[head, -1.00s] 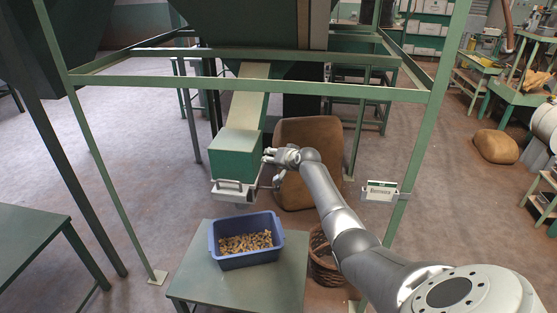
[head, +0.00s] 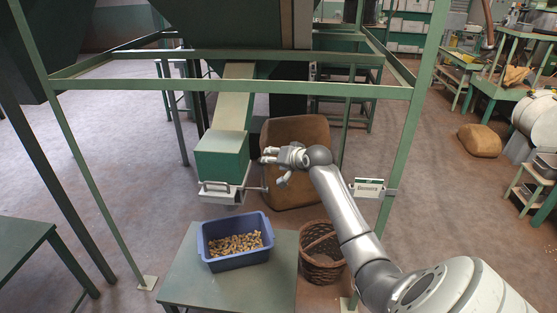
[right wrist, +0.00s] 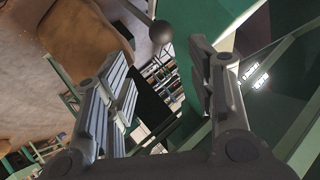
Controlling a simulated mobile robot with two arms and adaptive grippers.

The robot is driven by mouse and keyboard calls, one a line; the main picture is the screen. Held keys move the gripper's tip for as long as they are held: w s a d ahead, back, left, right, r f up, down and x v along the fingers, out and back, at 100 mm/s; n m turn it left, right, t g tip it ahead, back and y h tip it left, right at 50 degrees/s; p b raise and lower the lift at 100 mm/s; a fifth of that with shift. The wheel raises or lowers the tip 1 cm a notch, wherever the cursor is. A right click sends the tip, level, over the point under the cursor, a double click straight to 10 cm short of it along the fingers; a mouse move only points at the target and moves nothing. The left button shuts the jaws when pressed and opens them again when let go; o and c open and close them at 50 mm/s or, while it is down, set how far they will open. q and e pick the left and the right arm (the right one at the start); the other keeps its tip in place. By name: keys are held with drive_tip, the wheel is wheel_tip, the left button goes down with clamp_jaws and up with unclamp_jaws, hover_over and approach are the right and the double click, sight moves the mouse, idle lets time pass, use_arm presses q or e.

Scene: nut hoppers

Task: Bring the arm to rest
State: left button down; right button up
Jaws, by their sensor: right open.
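My right gripper (head: 272,167) is at the end of my right arm in the head view. It is just right of the green hopper chute (head: 222,155) and its pale gate with a handle (head: 220,190). In the right wrist view the gripper's fingers (right wrist: 165,90) are spread apart with nothing between them. A rod with a dark round knob (right wrist: 160,33) shows beyond the fingertips, apart from them. The rod also shows in the head view, reaching right from the gate to below the gripper. My left gripper is not seen.
A blue bin (head: 235,262) of nuts stands on a green table (head: 185,285) below the gate. A wicker basket (head: 322,268) is on the floor to its right. A brown sack (head: 318,135) stands behind my gripper. Green frame posts (head: 408,150) and a small label sign (head: 369,187) flank the arm.

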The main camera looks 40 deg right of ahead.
drive_tip(key=shift+s+a+r, duration=0.1)
drive_tip(key=shift+s+r, duration=0.25)
drive_tip(key=shift+s, duration=0.15)
drive_tip(key=s+a+f+n+g, duration=0.15)
drive_tip(key=s+a+f, duration=0.3)
drive_tip(key=f, duration=0.85)
drive_tip(key=s+a+f+n+g+b, duration=0.1)
drive_tip(key=s+a+f+g, duration=0.15)
drive_tip(key=s+f, duration=0.75)
drive_tip(key=s+a+f+n+g, duration=0.15)
drive_tip(key=a+f, duration=0.35)
drive_tip(key=f, duration=1.2)
drive_tip(key=s+a+f+n+g+y+b, duration=0.1)
drive_tip(key=s+a+f+n+g, duration=0.1)
drive_tip(key=s+a+f, duration=0.45)
drive_tip(key=s+a+f+n+g, duration=0.1)
drive_tip(key=s+a+f+n, duration=0.15)
drive_tip(key=s+f, duration=0.75)
drive_tip(key=s+a+f+n, duration=0.1)
drive_tip(key=s+a, duration=0.2)
drive_tip(key=s, duration=0.4)
drive_tip(key=s+a+f+n+g+y, duration=0.1)
drive_tip(key=s+a+f, duration=0.1)
drive_tip(key=s+a, duration=0.2)
drive_tip(key=s+a+f+n+g, duration=0.1)
drive_tip(key=s+a, duration=0.2)
drive_tip(key=s, duration=0.8)
drive_tip(key=shift+a+f+n+b, duration=0.2)
drive_tip(key=shift+f+n+b, duration=0.05)
drive_tip(key=shift+n+b, duration=0.1)
